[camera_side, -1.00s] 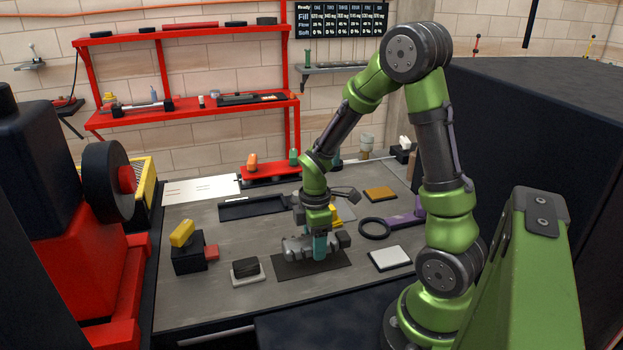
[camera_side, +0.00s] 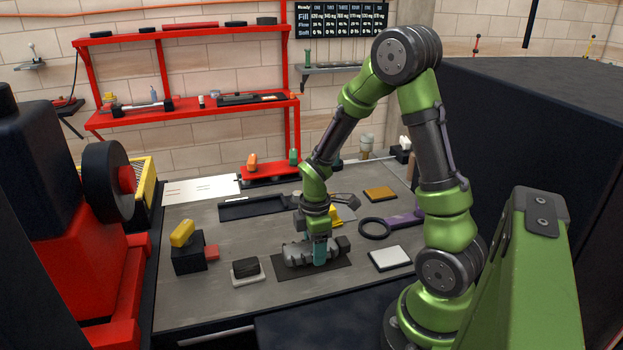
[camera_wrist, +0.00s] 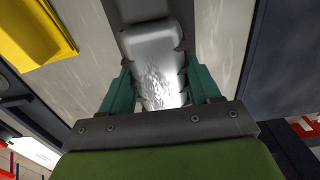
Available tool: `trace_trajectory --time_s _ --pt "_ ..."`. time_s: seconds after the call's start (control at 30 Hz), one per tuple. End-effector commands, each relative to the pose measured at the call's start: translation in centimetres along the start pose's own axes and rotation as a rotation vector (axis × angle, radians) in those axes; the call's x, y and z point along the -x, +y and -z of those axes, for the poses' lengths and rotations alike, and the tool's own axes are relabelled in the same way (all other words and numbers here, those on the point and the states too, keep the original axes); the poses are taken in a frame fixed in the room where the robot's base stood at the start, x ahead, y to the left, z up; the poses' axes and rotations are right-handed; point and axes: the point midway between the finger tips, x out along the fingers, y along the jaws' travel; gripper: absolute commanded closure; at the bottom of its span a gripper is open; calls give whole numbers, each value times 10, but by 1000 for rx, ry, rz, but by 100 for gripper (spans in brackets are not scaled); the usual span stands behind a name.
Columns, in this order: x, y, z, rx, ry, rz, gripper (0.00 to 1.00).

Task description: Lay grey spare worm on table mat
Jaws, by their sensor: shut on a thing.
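The grey worm (camera_side: 299,254) is a thick ribbed grey cylinder, lying level at the dark table mat (camera_side: 335,265). My gripper (camera_side: 320,254) points down and is shut on the worm, with teal fingers across it. In the wrist view the worm (camera_wrist: 155,55) shows between the two teal fingers of my gripper (camera_wrist: 160,88). The worm's right part is partly hidden by my fingers in the side view. I cannot tell for sure whether its underside touches the mat.
A black block on a pale pad (camera_side: 246,270) stands left of the mat. A white-topped pad (camera_side: 390,258) and a black ring (camera_side: 374,229) lie to the right. A black block with a yellow top (camera_side: 187,248) stands further left. The bench front is clear.

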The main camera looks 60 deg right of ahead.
Motion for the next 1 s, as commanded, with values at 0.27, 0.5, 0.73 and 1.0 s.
trace_trajectory --time_s 0.27,0.5,0.73,1.0 --pt "-3 0 0 0 0 -1 100" --pt "-7 1 0 0 1 -2 100" --pt "-12 0 0 0 1 -1 100" --pt "-12 0 0 0 1 -1 8"
